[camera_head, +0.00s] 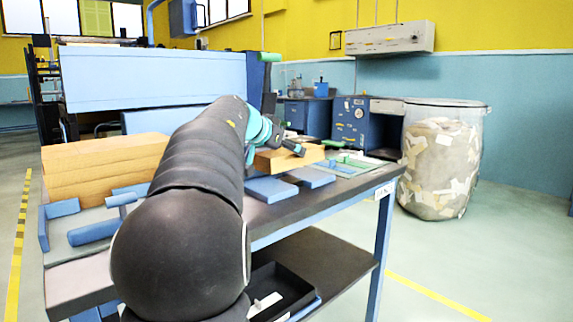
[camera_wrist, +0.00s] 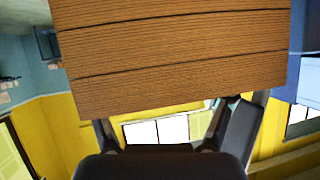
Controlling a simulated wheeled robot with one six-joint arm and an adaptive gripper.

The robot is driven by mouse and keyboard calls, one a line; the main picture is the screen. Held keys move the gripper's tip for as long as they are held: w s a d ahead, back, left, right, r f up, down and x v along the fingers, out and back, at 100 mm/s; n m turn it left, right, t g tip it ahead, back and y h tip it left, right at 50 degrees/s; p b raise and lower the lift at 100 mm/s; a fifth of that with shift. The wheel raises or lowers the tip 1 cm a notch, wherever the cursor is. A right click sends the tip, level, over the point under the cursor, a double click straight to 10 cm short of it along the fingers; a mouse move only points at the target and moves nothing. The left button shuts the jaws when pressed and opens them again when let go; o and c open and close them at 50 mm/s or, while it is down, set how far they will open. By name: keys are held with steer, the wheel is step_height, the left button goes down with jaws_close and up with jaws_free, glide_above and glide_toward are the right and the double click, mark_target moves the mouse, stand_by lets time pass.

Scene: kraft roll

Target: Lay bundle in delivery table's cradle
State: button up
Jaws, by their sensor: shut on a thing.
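My gripper (camera_head: 288,146) is above the dark table, shut on a brown bundle (camera_head: 292,160). In the wrist view the bundle (camera_wrist: 175,55) fills the top and middle, with dark lines between its layers; it hides the fingertips. In the head view my arm hides the bundle's left part. The bundle is just above or behind two flat blue pads, a left one (camera_head: 270,189) and a right one (camera_head: 312,177), which may be the cradle. I cannot tell whether it touches them.
Stacked brown bundles (camera_head: 100,170) stand at the table's left, beside a blue roll (camera_head: 94,233) and blue brackets. A grey-green mat (camera_head: 352,166) lies at the table's far right end. A clear bin of scraps (camera_head: 440,165) stands right. A lower shelf (camera_head: 325,265) holds a black tray.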

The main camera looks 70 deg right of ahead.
mark_target(272, 155)
steer(key=shift+f+b, duration=0.4)
steer(key=shift+f, duration=1.6)
steer(key=shift+f, duration=0.2)
steer(key=o, duration=1.7)
steer(key=shift+r, duration=0.1)
steer(key=shift+r, duration=0.15)
steer(key=v, duration=1.2)
steer(key=shift+a, duration=0.1)
